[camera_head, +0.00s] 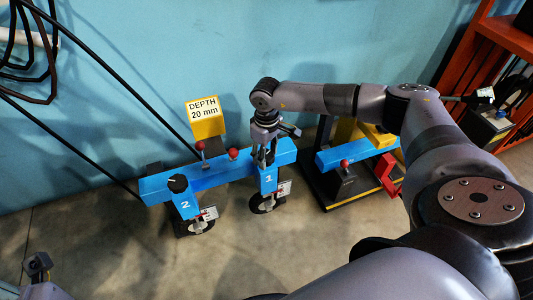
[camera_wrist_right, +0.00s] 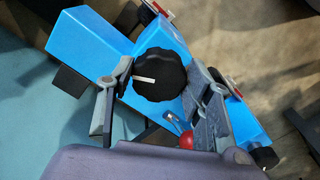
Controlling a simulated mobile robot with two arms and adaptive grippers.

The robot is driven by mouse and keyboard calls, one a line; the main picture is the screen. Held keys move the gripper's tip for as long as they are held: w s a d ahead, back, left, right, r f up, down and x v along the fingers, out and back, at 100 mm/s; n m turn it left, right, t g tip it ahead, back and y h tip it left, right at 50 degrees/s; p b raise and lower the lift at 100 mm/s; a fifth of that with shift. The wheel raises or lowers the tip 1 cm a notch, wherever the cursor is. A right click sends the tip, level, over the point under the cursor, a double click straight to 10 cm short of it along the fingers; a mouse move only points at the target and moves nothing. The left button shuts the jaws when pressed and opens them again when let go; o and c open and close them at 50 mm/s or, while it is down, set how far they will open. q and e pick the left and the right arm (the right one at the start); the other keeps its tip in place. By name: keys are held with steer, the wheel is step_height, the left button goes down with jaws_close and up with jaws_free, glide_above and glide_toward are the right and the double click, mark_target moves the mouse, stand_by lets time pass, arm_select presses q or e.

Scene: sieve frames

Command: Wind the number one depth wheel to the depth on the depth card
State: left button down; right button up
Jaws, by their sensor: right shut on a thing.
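The blue number one unit (camera_head: 268,182) hangs on the right part of a blue beam, with a small wheel (camera_head: 262,207) at the floor below it. My right gripper (camera_head: 268,158) comes down from above onto its top. In the right wrist view its fingers (camera_wrist_right: 160,76) are shut on the black lobed knob (camera_wrist_right: 172,87), one on each side; the knob bears a white mark pointing left. The yellow depth card (camera_head: 206,118) reads "DEPTH 20 mm". Part of my left gripper (camera_head: 38,266) shows at the bottom left; its jaws are unclear. The scale reading is too small to read.
The number two unit (camera_head: 186,206), with its black knob (camera_head: 177,183), is on the left of the blue beam (camera_head: 210,176). Red ball-topped levers (camera_head: 233,153) stand on the beam. A second blue-beamed stand (camera_head: 345,155) is at the right. The floor in front is clear.

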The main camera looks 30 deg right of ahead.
mark_target(267, 156)
stand_by(0.4)
steer(key=o, duration=1.1)
steer(key=shift+o, duration=0.2)
steer(key=shift+r, duration=0.15)
step_height(267, 156, up, 12)
